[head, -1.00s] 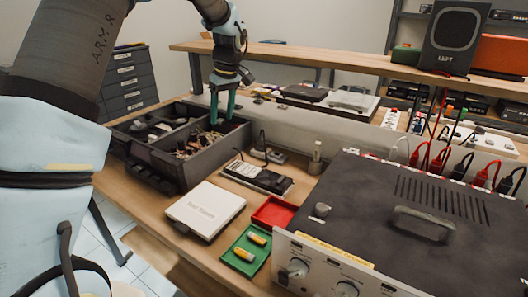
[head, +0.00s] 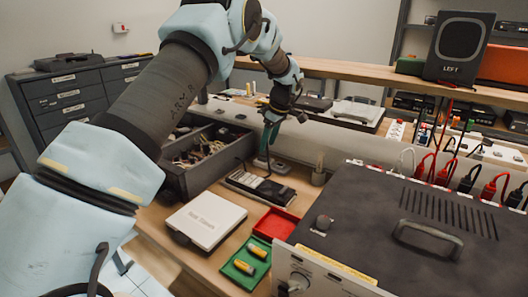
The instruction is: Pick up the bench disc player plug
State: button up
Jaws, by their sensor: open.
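My gripper (head: 266,148) is open, its teal fingers pointing down just behind the dark handheld device (head: 258,186). A small dark block with a cord (head: 276,165) sits on the bench directly below and beside the fingertips. It may be the bench disc player plug, but it is too small and partly covered to tell. I cannot tell whether the fingers touch it. Nothing is visibly held.
A dark divided bin (head: 190,182) with cables stands to the left. A white box (head: 207,218), a red tray (head: 275,224) and a green tray with batteries (head: 236,273) lie in front. A large dark amplifier (head: 370,215) fills the right. A raised shelf (head: 350,75) runs behind.

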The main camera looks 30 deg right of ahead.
aim_at(264, 154)
jog(key=shift+p+x, duration=0.65)
jog(key=shift+x, duration=1.25)
jog(key=shift+w, duration=0.1)
grip_shut()
